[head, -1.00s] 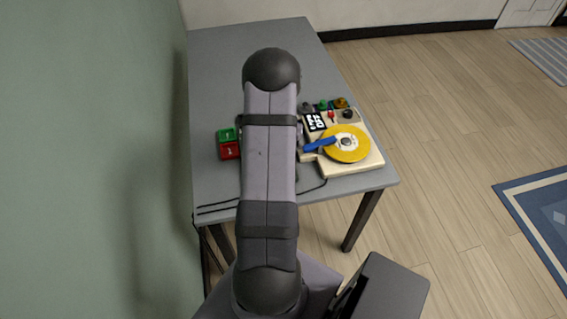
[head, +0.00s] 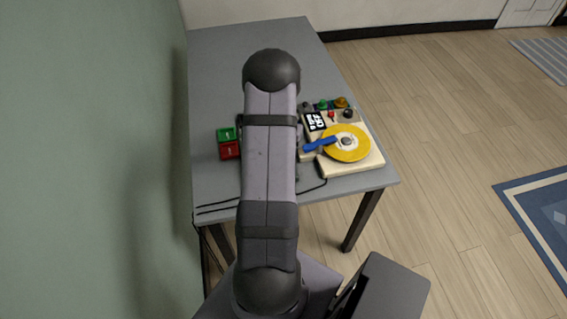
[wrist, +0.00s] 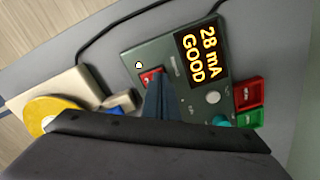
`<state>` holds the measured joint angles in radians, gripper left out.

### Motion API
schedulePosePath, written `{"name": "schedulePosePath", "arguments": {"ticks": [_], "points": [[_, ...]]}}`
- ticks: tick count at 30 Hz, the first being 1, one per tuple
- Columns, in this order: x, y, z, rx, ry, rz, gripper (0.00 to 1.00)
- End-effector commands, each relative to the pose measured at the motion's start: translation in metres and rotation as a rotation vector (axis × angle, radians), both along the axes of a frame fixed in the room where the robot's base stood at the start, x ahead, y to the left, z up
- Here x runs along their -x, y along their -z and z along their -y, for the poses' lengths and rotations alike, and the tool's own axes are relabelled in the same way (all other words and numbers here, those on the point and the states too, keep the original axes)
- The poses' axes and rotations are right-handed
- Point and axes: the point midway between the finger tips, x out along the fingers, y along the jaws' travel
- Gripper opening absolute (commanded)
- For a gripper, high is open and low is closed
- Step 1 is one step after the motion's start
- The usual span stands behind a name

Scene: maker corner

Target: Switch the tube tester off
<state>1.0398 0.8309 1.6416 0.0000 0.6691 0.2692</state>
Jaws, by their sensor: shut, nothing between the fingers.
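The tube tester (wrist: 178,70) is a dark green-grey box in the wrist view, its lit display (wrist: 202,55) reading "28 mA GOOD". A red switch (wrist: 149,74) sits near its left edge, partly covered by my fingers. My gripper (wrist: 154,86) is shut and empty, with its tips over or against the switch; I cannot tell if they touch. In the head view my arm hides the gripper and most of the tester. A pale round knob (wrist: 213,98) and a teal part are on the tester's near side.
A cream device with a yellow dial (head: 341,156) and blue pointer (head: 320,145) stands beside the tester. A green (head: 227,134) and red (head: 229,151) pair of blocks sits on the other side. A black cable (head: 312,190) crosses the grey table (head: 222,60), whose far end is clear.

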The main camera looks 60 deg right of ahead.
Motion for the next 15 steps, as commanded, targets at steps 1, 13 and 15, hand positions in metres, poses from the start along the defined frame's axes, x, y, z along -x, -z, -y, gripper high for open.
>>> {"name": "schedulePosePath", "arguments": {"ticks": [1, 13, 15], "points": [[0.0000, 0.0013, 0.0001, 0.000, 0.000, 0.000, 0.00], [0.0000, 0.0067, 0.0001, 0.000, 0.000, 0.000, 0.00], [0.0000, 0.0077, 0.0001, 0.000, 0.000, 0.000, 0.00]]}}
